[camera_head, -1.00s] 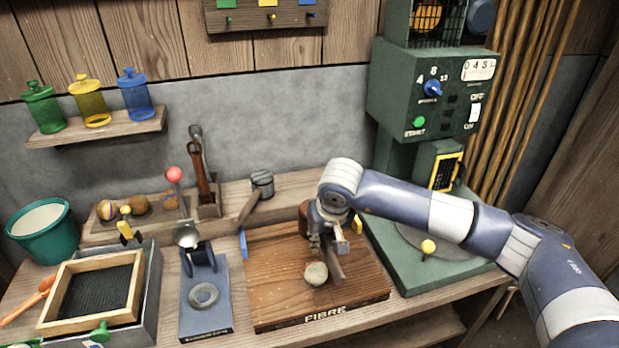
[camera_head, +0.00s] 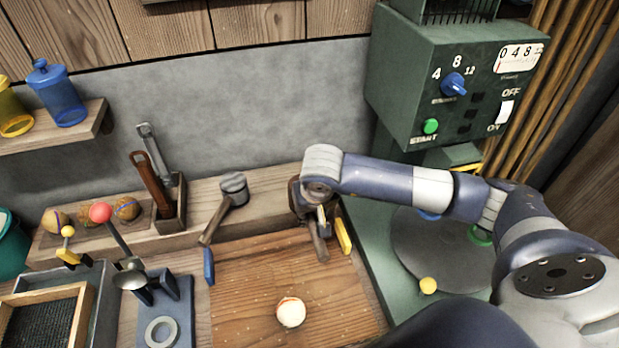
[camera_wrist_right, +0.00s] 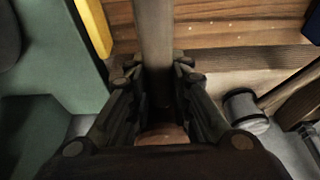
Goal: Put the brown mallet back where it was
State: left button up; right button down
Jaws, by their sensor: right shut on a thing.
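The brown mallet shows in the head view as a dark brown head (camera_head: 296,198) and a wooden handle (camera_head: 318,243), partly covered by my right gripper (camera_head: 324,218). The gripper is shut on the handle, at the back right of the wooden board, near the back ledge. In the right wrist view the handle (camera_wrist_right: 155,45) runs up between the fingers (camera_wrist_right: 160,85), and part of the brown head (camera_wrist_right: 163,135) shows below them. I cannot tell whether the mallet touches the ledge. My left gripper is not in view.
A grey-headed mallet (camera_head: 233,186) lies on the back ledge (camera_head: 270,198), left of my gripper. A pale ball (camera_head: 291,312) sits on the wooden board (camera_head: 240,290). A yellow piece (camera_head: 343,236) and the green machine (camera_head: 440,75) stand close on the right.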

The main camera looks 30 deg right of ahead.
jog(key=w+d+p, duration=0.1)
jog(key=w+d, duration=0.1)
jog(key=w, duration=0.1)
jog(key=w+d, duration=0.2)
jog(key=w, duration=0.1)
jog(key=w+d+p, duration=0.1)
jog(key=w+d, duration=0.1)
jog(key=w, duration=0.1)
jog(key=shift+w+d+f+p, duration=0.25)
jog(key=shift+f+p, duration=0.1)
jog(key=shift+f, duration=0.05)
jog(key=shift+w+d+f, duration=0.1)
jog(key=shift+w+d, duration=0.35)
jog(key=shift+w, duration=0.2)
notch_tip(320, 180, down, 3)
jog(key=shift+f+p, duration=0.1)
jog(key=shift+p, duration=0.8)
jog(key=shift+f, duration=0.2)
jog(key=shift+f, duration=0.1)
jog(key=shift+f+b, duration=0.1)
jog(key=shift+b, duration=0.2)
jog(key=c, duration=1.5)
grip_release()
jog(key=shift+o, duration=0.2)
